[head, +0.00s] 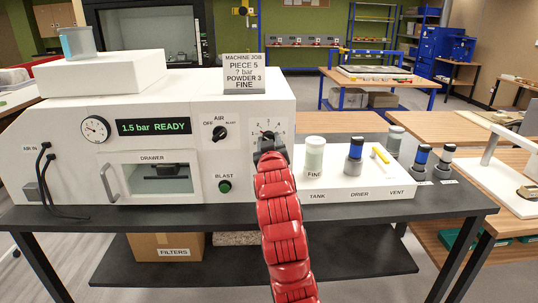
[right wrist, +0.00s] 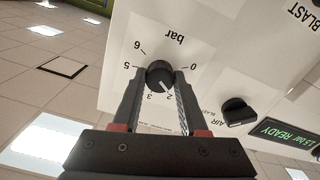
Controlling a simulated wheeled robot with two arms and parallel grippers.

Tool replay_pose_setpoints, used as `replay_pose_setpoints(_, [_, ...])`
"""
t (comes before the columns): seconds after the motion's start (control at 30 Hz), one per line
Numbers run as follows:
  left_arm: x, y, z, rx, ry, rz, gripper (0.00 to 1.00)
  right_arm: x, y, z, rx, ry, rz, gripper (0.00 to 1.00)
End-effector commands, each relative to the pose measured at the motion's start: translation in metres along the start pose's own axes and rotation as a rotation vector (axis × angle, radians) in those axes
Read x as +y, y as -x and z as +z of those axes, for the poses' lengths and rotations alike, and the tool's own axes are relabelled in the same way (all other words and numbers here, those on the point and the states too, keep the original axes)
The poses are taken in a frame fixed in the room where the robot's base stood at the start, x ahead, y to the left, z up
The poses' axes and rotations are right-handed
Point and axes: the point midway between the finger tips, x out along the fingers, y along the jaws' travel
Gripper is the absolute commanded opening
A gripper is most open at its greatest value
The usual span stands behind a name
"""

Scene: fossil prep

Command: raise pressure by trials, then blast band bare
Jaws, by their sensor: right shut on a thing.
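The white blasting machine (head: 70,170) stands on a dark bench. Its display (head: 153,126) reads "1.5 bar READY". My right gripper (head: 268,150) is shut on the black pressure knob (right wrist: 160,75), its two fingers on either side in the right wrist view (right wrist: 158,92). The knob's white mark points near the 2 on the bar scale. The job sign (head: 243,74) reads piece 5, "? bar", powder 3, fine. A green blast button (head: 225,186), a black air switch (head: 219,133) and a round gauge (head: 96,128) are on the front. A dark thing (head: 166,169) shows behind the drawer window. My left gripper is out of view.
A jar marked FINE (head: 314,157) and a blue-and-black fitting (head: 354,157) stand on the white block (head: 345,188) labelled tank, drier and vent. More fittings (head: 420,162) stand to its right. A cup (head: 77,41) sits on the machine's top. A filters box (head: 165,247) is below.

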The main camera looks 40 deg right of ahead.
Motion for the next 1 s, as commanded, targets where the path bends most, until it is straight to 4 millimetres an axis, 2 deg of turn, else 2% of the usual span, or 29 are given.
replay_pose_setpoints(0.03, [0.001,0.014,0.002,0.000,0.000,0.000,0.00,-0.003,0.000,0.007,0.000,-0.035,-0.002,0.00])
replay_pose_setpoints(0.33, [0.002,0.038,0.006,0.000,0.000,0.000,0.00,-0.001,0.000,0.005,-0.003,-0.201,-0.001,0.00])
replay_pose_setpoints(0.6, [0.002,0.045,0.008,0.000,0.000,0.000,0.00,-0.001,0.000,0.002,-0.004,-0.261,-0.001,0.00])
replay_pose_setpoints(1.0, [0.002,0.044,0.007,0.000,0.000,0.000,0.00,-0.001,0.000,0.001,-0.004,-0.267,-0.001,0.00])
